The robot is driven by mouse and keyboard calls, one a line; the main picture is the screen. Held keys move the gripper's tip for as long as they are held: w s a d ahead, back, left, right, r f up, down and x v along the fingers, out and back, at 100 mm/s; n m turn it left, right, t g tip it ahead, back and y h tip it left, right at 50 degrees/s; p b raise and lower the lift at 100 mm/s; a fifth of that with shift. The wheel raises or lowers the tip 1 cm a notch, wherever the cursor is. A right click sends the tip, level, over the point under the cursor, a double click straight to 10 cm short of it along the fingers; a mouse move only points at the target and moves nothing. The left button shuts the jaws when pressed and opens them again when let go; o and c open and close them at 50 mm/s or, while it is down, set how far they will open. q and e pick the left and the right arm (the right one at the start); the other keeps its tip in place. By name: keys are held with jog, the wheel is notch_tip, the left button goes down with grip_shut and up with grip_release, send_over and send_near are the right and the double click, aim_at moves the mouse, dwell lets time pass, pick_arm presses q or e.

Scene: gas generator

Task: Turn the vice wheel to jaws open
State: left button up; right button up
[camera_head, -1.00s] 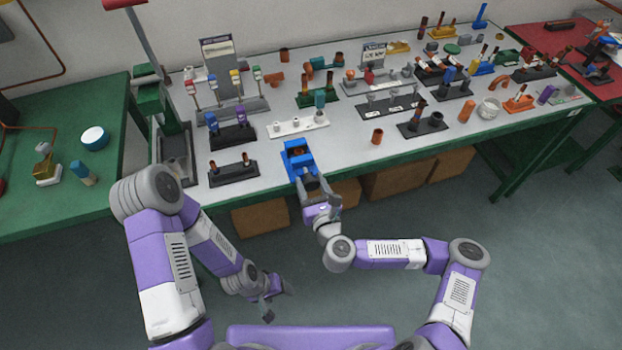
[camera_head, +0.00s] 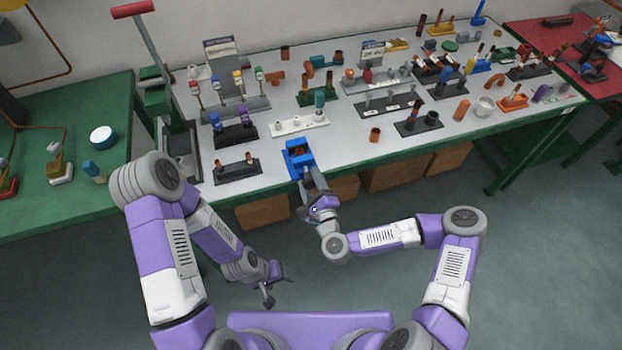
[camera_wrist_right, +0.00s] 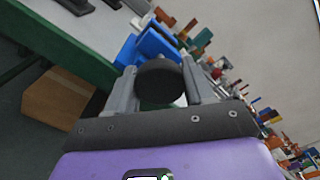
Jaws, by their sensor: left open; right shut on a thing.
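The blue vice (camera_head: 298,155) sits at the front edge of the grey worktop, and it also shows in the right wrist view (camera_wrist_right: 150,46). My right gripper (camera_head: 311,183) reaches in from the front of the vice. In the right wrist view its two fingers (camera_wrist_right: 158,88) are shut on a dark round part, the vice wheel (camera_wrist_right: 160,78). The fingers hide the wheel's sides, and the gap between the vice jaws cannot be made out clearly. My left gripper (camera_head: 277,283) is open and empty, low in front of the bench, well away from the vice.
A dark stand with pegs (camera_head: 236,171) is left of the vice, and a white rack (camera_head: 299,124) is behind it. A copper-coloured cup (camera_head: 375,135) stands to the right. Cardboard boxes (camera_head: 262,212) lie under the bench. The floor in front is clear.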

jog(key=n+p, duration=0.1)
jog(key=n, duration=0.2)
jog(key=shift+n, duration=0.4)
jog(key=n, duration=0.3)
jog(key=shift+n+p, duration=0.3)
jog(key=n, duration=0.3)
jog(key=shift+n, duration=0.3)
jog(key=n, duration=0.2)
jog(key=shift+n, duration=0.4)
jog(key=n, duration=0.2)
jog(key=shift+n+b, duration=0.4)
jog(key=n+b, duration=0.1)
jog(key=n, duration=0.1)
jog(key=shift+n, duration=0.3)
jog(key=n+b, duration=0.2)
jog(key=n, duration=0.2)
jog(key=shift+n+b, duration=0.8)
jog(key=shift+n, duration=0.3)
